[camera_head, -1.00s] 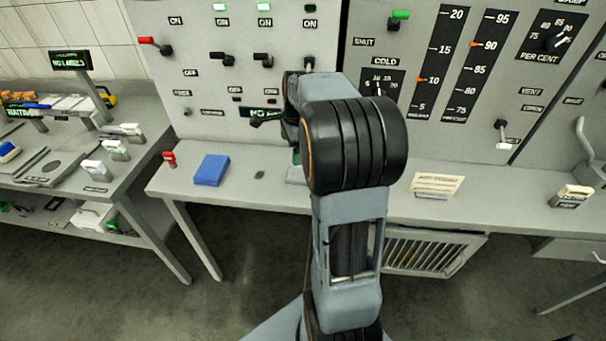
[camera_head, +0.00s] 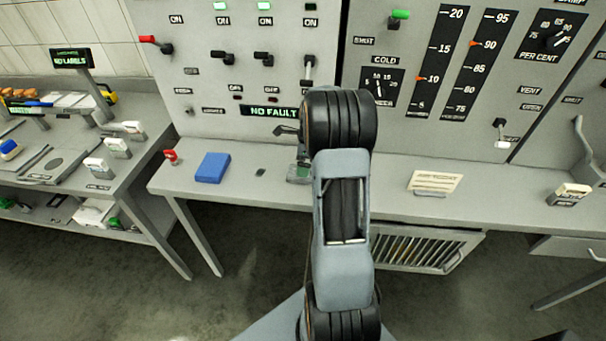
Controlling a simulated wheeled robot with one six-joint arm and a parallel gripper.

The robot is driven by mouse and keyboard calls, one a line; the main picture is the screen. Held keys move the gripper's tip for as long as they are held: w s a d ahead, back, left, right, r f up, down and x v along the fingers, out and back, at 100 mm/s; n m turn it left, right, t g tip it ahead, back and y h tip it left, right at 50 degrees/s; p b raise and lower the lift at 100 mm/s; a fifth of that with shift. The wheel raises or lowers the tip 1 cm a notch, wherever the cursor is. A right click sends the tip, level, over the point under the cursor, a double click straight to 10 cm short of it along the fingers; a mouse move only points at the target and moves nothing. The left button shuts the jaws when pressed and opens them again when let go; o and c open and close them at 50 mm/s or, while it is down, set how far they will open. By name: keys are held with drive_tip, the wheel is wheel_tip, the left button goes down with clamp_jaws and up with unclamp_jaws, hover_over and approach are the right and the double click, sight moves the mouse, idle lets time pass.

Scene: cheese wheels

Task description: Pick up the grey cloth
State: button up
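My arm reaches over the bench in the middle of the head view, and its links hide most of what lies behind them. Part of my gripper (camera_head: 299,172) shows just left of the arm, low at the bench top. Its fingers are not clear, so I cannot tell whether it is open or shut. I cannot make out the grey cloth with certainty; the bench spot at the gripper is mostly covered by my arm.
A blue block-like item (camera_head: 212,168) and a small dark piece (camera_head: 260,172) lie on the bench (camera_head: 385,185) left of my gripper. The control panel (camera_head: 225,90) rises behind. The side table (camera_head: 120,175) is at left.

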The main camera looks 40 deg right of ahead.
drive_tip(key=shift+w+a+f+p, duration=0.1)
drive_tip(key=shift+f+p, duration=0.15)
drive_tip(key=shift+f, duration=0.95)
drive_tip(key=shift+w+a+f+p, duration=0.1)
drive_tip(key=shift+f+p, duration=0.1)
drive_tip(key=shift+f, duration=0.95)
drive_tip(key=c, duration=0.9)
